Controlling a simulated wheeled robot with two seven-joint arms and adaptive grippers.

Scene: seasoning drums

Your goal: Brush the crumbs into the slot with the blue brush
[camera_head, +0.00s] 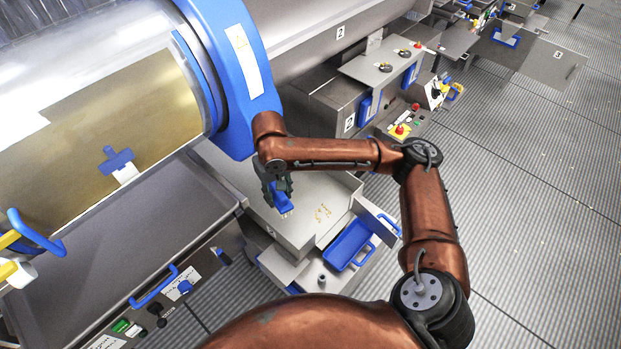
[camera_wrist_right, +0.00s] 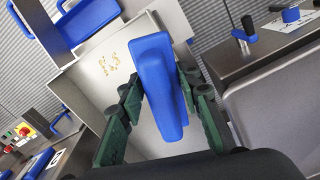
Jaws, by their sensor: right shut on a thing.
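My right gripper (camera_head: 277,188) is shut on the blue brush (camera_head: 283,203) and holds it over the left part of a grey metal pan (camera_head: 290,232). In the right wrist view the brush (camera_wrist_right: 158,90) sits between the dark green fingers (camera_wrist_right: 158,98). The bristles show pale and small under it in the head view. Tan crumbs (camera_head: 323,212) lie in a small patch on the pan, to the right of the brush and apart from it. The crumbs also show in the wrist view (camera_wrist_right: 113,68). I cannot make out the slot clearly. My left gripper is not in view.
A blue tray (camera_head: 348,245) sits beside the pan, at its lower right in the head view. A large drum with a blue ring (camera_head: 235,75) rises at the left. A grey cabinet with a blue handle (camera_head: 154,287) stands at lower left. Ridged floor (camera_head: 540,220) is open at right.

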